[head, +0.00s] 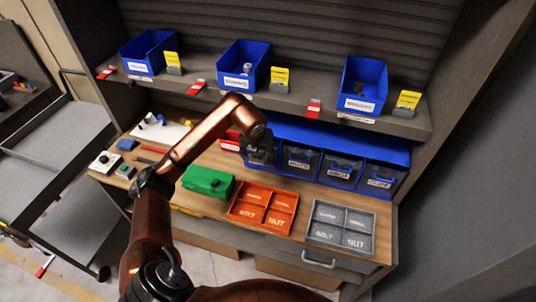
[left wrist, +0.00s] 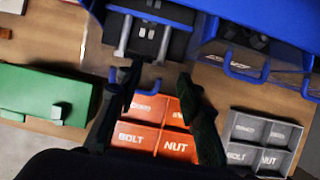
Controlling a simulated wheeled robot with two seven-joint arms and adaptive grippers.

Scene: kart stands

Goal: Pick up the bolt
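My left gripper (head: 258,156) is at the leftmost of the blue lower bins, in front of its opening. In the left wrist view its two dark fingers (left wrist: 157,78) are spread apart with nothing between them. I cannot make out a bolt for certain in either view. An orange tray (head: 262,207) has compartments marked BOLT and NUT, and its visible compartments look empty. A grey tray (head: 340,226) with the same markings stands to its right. My right gripper is not in view.
A green box (head: 208,181) stands left of the orange tray. More lower bins (head: 342,171) run to the right under the shelf (head: 310,107). Blue bins (head: 245,65) and yellow and red tags stand on that shelf. A grey cart (head: 55,150) is at the left.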

